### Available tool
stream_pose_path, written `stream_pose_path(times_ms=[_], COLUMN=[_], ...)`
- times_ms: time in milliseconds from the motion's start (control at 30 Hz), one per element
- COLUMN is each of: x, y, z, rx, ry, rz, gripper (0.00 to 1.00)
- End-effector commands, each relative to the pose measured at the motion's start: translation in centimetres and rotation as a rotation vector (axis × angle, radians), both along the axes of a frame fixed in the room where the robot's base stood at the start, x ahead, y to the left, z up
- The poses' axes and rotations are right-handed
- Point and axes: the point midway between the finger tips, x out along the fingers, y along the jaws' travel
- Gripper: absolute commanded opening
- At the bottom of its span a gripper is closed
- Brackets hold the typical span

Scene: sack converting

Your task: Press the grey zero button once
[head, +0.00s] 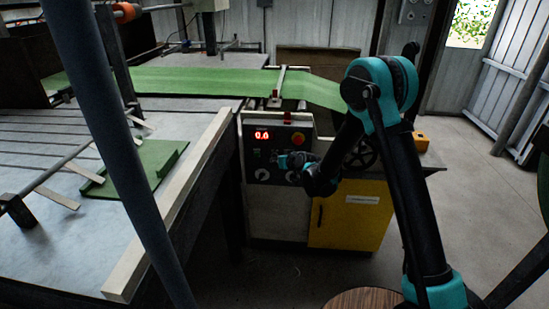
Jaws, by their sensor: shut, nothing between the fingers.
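The control panel (252,168) is a dark face on the front of a cabinet in the middle of the head view. Its red display (262,135) seems to read 0.6. I cannot make out the grey zero button; it is too small to tell or hidden behind my gripper.
A red button (298,139) sits at the panel's upper right, and pale knobs (263,175) sit low on it. A yellow cabinet door (350,218) is below right. A long worktable (60,245) fills the left. A round wooden top (362,298) is at the bottom. Floor at right is clear.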

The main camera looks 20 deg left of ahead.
Motion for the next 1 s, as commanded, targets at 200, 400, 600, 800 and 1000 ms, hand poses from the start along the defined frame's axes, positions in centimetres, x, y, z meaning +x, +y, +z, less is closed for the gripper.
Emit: stream_pose_path(times_ms=[200, 400, 600, 800, 1000], x=[-0.3, -0.4, -1.5, -3.4, -4.9], y=[-0.1, -0.1, -0.3, -0.7, -1.2], z=[0.0, 0.0, 0.0, 0.0, 0.0], rx=[0.0, -0.001, -0.001, 0.0, -0.001], ry=[0.0, -0.001, -0.001, 0.0, -0.001], rz=[0.0, 0.0, 0.001, 0.001, 0.0], gripper=[0.0, 0.0, 0.0, 0.0, 0.0])
